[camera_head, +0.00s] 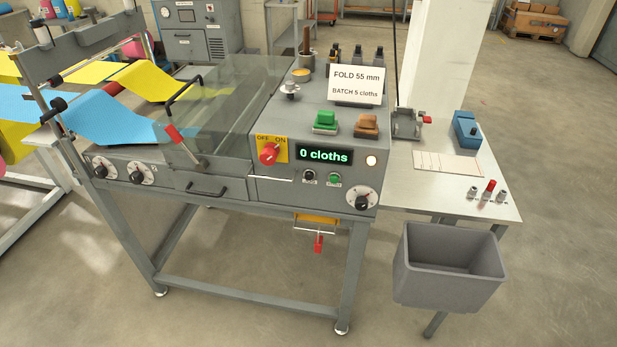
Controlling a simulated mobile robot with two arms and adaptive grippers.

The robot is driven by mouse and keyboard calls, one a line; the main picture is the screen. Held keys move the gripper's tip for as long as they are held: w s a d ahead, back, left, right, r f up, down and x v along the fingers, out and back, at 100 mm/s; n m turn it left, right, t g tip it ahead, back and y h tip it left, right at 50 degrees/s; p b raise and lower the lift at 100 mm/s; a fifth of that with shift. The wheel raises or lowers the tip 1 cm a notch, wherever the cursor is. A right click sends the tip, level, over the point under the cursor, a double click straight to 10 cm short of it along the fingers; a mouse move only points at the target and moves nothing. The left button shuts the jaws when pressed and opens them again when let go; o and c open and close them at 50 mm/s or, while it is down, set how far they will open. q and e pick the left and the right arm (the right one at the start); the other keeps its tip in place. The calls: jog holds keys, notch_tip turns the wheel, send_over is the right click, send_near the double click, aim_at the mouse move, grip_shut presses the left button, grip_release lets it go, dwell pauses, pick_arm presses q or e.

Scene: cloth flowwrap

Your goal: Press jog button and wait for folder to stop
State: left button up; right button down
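The folder machine (235,189) stands at the centre, with blue cloth (110,120) and yellow cloth (160,80) running in from the left. Its front panel has a red OFF/ON knob (269,154), a display (324,156) reading "0 cloths" and a pale lit lamp (371,160). Below the display are a small black button (309,175) and a small green button (335,178). Their labels are too small to read, so I cannot tell which is the jog button. Whether the folder is moving cannot be told from this single picture. Neither of my grippers is in view.
A card (357,84) reads "FOLD 55 mm, BATCH 5 cloths". A green block (325,121) and a brown block (367,125) sit on the machine top. A side table (480,160) and a grey bin (450,275) stand at the right. The floor in front is clear.

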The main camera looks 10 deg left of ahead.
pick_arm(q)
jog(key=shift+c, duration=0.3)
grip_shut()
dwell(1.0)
